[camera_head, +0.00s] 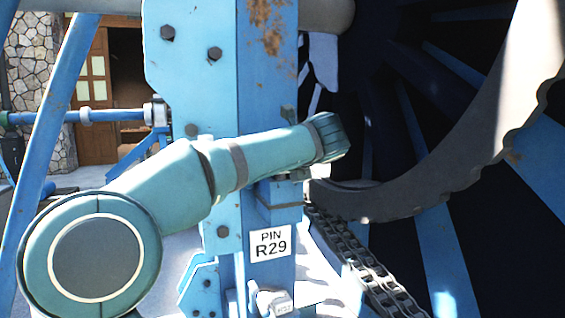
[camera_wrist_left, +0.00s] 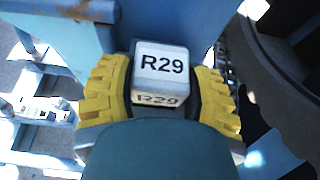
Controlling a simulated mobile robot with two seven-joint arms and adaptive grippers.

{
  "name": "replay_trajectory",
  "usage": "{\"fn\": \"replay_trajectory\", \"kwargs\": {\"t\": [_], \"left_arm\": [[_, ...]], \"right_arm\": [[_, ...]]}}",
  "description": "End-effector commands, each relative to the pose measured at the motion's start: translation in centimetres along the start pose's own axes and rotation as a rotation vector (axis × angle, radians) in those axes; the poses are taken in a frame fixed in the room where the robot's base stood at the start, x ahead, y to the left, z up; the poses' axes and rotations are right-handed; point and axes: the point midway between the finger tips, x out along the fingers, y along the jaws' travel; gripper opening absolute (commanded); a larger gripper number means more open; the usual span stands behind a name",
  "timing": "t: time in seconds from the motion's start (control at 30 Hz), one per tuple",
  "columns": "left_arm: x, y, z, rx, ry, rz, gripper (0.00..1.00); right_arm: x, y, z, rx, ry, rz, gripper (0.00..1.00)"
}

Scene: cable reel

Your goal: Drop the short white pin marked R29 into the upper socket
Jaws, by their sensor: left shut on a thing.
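The white pin (camera_wrist_left: 162,68) marked R29 shows in the left wrist view as a block-like head with the marking on its top and front faces. My left gripper (camera_wrist_left: 160,92) is shut on it, with a yellow ridged finger on each side. In the head view my left arm reaches across the blue post and its wrist hides most of the gripper and the pin. A blue bracket (camera_head: 281,200) sits on the post just under the wrist, above a white label (camera_head: 270,243) reading PIN R29. I cannot make out the upper socket's opening. My right gripper is not in view.
A chain (camera_head: 365,268) runs down to the right from a large dark toothed wheel (camera_head: 455,165) close to the right of my wrist. A small white marked piece (camera_head: 279,303) shows low on the post. Blue frame beams (camera_head: 45,140) stand at the left.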

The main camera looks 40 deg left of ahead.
Motion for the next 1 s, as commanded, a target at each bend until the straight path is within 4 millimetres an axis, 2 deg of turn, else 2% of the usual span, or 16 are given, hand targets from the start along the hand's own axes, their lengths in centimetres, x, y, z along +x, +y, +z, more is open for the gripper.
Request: {"fn": "replay_trajectory", "kwargs": {"t": [0.57,1.0], "left_arm": [[-0.1,0.0,0.1,-0.001,-0.002,-0.001,0.09],[0.4,0.0,-0.9,-0.001,-0.002,-0.001,0.09]], "right_arm": [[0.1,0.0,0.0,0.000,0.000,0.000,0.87],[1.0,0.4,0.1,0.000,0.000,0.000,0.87]]}}
